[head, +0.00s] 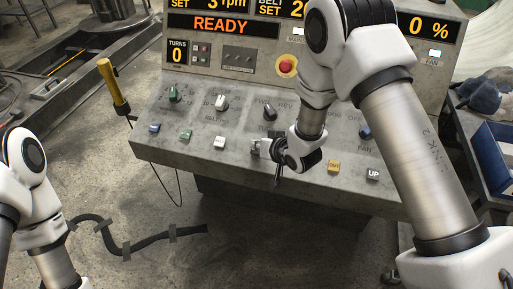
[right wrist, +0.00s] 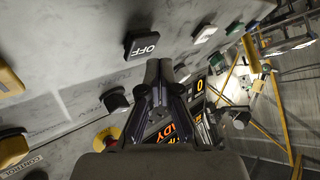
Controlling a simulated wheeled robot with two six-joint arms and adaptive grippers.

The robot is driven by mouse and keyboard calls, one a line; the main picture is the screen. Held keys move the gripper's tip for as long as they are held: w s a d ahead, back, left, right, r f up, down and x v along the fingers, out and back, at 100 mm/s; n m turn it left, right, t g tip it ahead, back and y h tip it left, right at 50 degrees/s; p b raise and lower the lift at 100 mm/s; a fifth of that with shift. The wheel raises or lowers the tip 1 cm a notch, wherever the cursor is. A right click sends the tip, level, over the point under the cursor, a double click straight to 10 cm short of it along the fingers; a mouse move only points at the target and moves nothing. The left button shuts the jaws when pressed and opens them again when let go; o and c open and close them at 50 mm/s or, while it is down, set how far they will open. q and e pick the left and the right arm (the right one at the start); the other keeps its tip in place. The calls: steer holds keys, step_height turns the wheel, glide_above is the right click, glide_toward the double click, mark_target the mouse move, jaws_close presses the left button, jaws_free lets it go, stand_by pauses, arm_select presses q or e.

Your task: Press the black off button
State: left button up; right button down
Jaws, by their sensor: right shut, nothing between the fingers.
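The black off button (right wrist: 141,45), a square cap marked OFF, stands out from the grey panel in the right wrist view. In the head view it is hidden by my right gripper. My right gripper (right wrist: 165,68) is shut and empty. Its fingertips lie just below and to the right of the button in the right wrist view, with a small gap in the picture. In the head view my right gripper (head: 262,149) is over the panel's lower button row, between the white and yellow buttons. My left arm shows at the left; its gripper is out of view.
A yellow-handled tool (head: 112,85) is at the panel's left edge. The display (head: 222,25) reads READY.

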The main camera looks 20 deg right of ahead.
steer(key=r+p, duration=0.1)
steer(key=s+r+p, duration=0.1)
steer(key=r, duration=0.1)
steer(key=a+r+p, duration=0.1)
steer(key=p, duration=0.1)
steer(key=shift+s+r, duration=0.2)
steer(key=shift+r, duration=0.2)
steer(key=shift+f, duration=0.1)
stand_by(0.4)
steer(key=g, duration=0.2)
glide_toward(258, 171)
steer(key=shift+m, duration=0.4)
steer(key=x, duration=0.5)
steer(key=s+d+f+g+h, duration=0.1)
steer(key=s+d+f+g, duration=0.1)
steer(key=s, duration=0.7)
steer(key=s+d+f+n+g+h, duration=0.1)
steer(key=s+d+f+g, duration=0.1)
steer(key=s, duration=0.8)
steer(key=s+d+f+g+h, duration=0.1)
steer(key=s+f+g, duration=0.3)
steer(key=s, duration=0.5)
steer(key=shift+s+d+f+n+g, duration=0.15)
steer(key=shift+d+f+n+g, duration=0.15)
steer(key=shift+d+f, duration=0.5)
